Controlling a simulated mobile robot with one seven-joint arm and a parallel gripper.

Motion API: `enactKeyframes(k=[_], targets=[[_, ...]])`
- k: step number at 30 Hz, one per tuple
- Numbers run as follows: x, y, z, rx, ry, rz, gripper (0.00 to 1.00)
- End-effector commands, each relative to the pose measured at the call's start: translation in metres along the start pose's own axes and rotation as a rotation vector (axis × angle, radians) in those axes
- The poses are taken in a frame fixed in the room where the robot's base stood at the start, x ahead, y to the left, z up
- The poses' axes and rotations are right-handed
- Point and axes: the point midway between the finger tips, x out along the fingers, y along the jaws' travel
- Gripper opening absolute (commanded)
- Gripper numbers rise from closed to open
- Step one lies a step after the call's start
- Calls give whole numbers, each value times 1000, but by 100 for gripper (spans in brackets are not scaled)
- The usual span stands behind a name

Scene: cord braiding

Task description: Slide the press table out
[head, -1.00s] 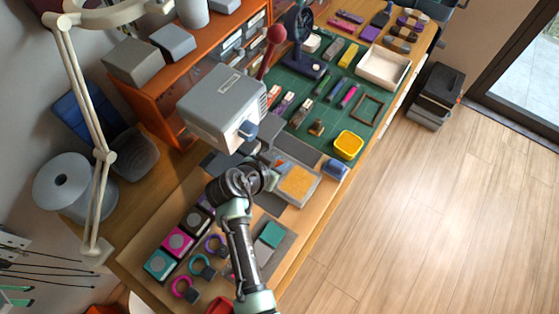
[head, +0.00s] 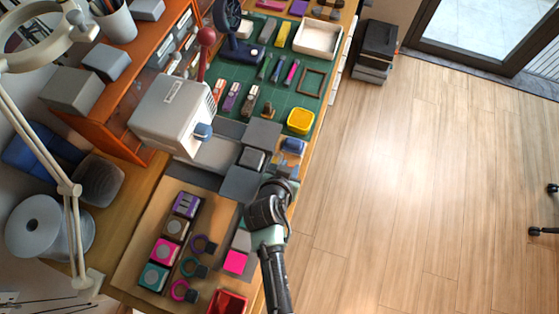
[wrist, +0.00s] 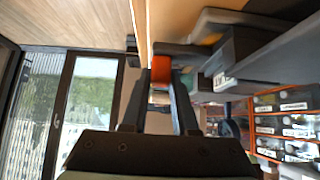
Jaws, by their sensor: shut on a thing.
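The press (head: 172,112) is a pale grey box with a red-knobbed lever on its far side. Its press table (head: 213,156), a flat light grey plate, reaches out from beneath it to the right. A grey block (head: 252,158) stands at the plate's outer end. My gripper (head: 273,188) is just beyond that end, near the bench's front edge; my wrist hides its fingertips in the head view. In the wrist view my gripper (wrist: 160,78) has its two dark fingers closed at the press table's end, with an orange-red patch visible between them. The exact contact is unclear.
A green mat (head: 265,88) with tools, a yellow dish (head: 300,121) and a white tray (head: 318,38) lies beyond the press. Coloured blocks and rings lie nearer, left of my arm. A lamp arm (head: 72,195) stands at left.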

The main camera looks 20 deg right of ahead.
Motion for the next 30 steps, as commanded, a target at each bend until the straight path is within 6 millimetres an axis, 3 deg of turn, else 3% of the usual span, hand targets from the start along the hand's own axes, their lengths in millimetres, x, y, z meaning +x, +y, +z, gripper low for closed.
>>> enactKeyframes(k=[5, 6, 11, 23, 30], targets=[[1, 3, 0, 0, 0, 8, 0], [1, 4, 0, 0, 0, 9, 31], [1, 3, 0, 0, 0, 7, 57], [-3, 1, 0, -1, -1, 4, 57], [-28, 1, 0, 0, 0, 3, 57]])
